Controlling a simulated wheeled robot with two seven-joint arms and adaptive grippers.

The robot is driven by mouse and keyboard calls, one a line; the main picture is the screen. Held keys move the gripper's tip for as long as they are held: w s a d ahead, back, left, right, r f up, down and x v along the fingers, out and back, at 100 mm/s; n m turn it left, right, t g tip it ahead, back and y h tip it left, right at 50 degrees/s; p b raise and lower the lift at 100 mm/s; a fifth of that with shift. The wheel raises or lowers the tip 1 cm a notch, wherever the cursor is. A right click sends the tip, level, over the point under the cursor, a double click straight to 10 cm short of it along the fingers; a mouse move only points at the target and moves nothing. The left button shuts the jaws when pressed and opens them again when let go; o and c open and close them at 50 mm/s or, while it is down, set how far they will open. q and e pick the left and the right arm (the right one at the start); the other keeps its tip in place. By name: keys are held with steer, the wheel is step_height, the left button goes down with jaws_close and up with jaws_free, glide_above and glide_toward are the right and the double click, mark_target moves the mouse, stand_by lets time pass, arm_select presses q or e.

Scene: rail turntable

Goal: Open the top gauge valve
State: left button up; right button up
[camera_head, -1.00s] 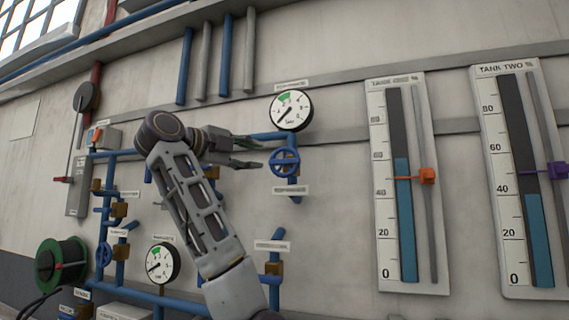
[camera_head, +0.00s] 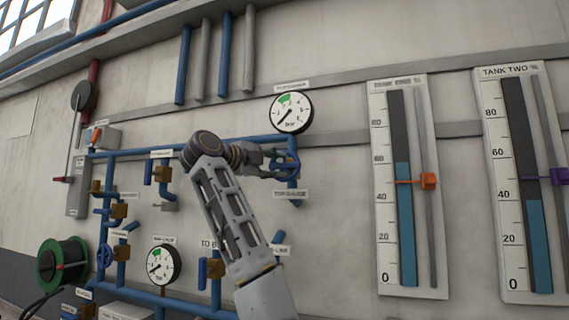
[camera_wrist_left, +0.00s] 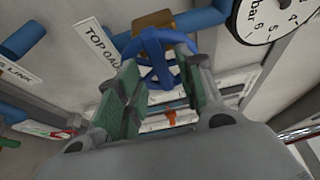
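The top gauge valve is a blue handwheel (camera_head: 290,165) on a blue pipe just below the round top gauge (camera_head: 291,112), with a label (camera_head: 290,194) beneath it. My left gripper (camera_head: 282,163) is at the wheel and partly covers it in the head view. In the left wrist view, the green-padded fingers (camera_wrist_left: 155,95) are apart, with the blue wheel (camera_wrist_left: 158,55) between and beyond their tips. I cannot tell whether a finger touches the rim. The top gauge needle points to the lower left. My right gripper does not show.
Blue pipes with several other valves fill the wall at left, with a lower gauge (camera_head: 163,265). A green hose reel (camera_head: 62,260) hangs at lower left. Two tank level panels (camera_head: 407,190) stand to the right. The wall between the valve and the panels is clear.

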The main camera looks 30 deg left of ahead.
mark_target(282, 165)
arm_select(q)
steer(key=w, duration=0.1)
steer(key=w+p, duration=0.1)
steer(key=w, duration=0.1)
steer(key=shift+w+d, duration=0.3)
steer(key=shift+w+d+p, duration=0.1)
steer(key=shift+w+p, duration=0.2)
steer(key=shift+w, duration=0.25)
steer(key=shift+c, duration=0.4)
jaws_close()
